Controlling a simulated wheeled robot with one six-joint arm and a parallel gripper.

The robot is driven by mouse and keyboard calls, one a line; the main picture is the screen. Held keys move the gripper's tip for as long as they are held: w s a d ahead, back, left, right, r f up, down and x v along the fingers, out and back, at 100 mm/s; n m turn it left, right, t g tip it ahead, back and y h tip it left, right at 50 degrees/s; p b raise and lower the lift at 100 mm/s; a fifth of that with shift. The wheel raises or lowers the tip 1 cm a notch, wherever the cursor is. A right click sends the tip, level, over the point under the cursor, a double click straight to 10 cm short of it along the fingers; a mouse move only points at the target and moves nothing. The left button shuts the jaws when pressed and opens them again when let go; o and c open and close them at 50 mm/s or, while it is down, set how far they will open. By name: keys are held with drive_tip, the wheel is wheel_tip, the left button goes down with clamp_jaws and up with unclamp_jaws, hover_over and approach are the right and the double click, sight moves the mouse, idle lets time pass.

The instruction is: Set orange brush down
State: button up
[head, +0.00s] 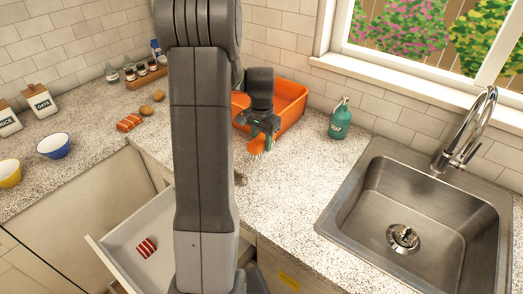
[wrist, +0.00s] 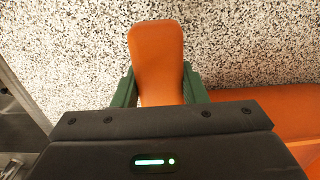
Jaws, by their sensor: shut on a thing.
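The orange brush (head: 257,144) is in my gripper (head: 262,126), in front of the orange bin on the counter. In the head view its bristle end points down toward the speckled counter (head: 290,175); I cannot tell whether it touches. In the wrist view the flat orange part of the brush (wrist: 156,62) sticks out between the green fingers of my gripper (wrist: 156,88). The fingers are shut on it, one on each side. The rest of the brush is hidden behind the gripper body.
The orange bin (head: 289,98) stands right behind my gripper. A green soap bottle (head: 340,119) stands to the right, near the sink (head: 400,190). An open drawer (head: 120,245) holds a red striped item (head: 147,248). Counter is clear before the bin.

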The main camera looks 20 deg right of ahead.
sight(262, 161)
drive_tip(key=shift+f+p, duration=0.3)
drive_tip(key=shift+f, duration=2.2)
drive_tip(key=shift+f, duration=0.15)
drive_tip(key=o, duration=1)
drive_tip(key=shift+c, duration=0.2)
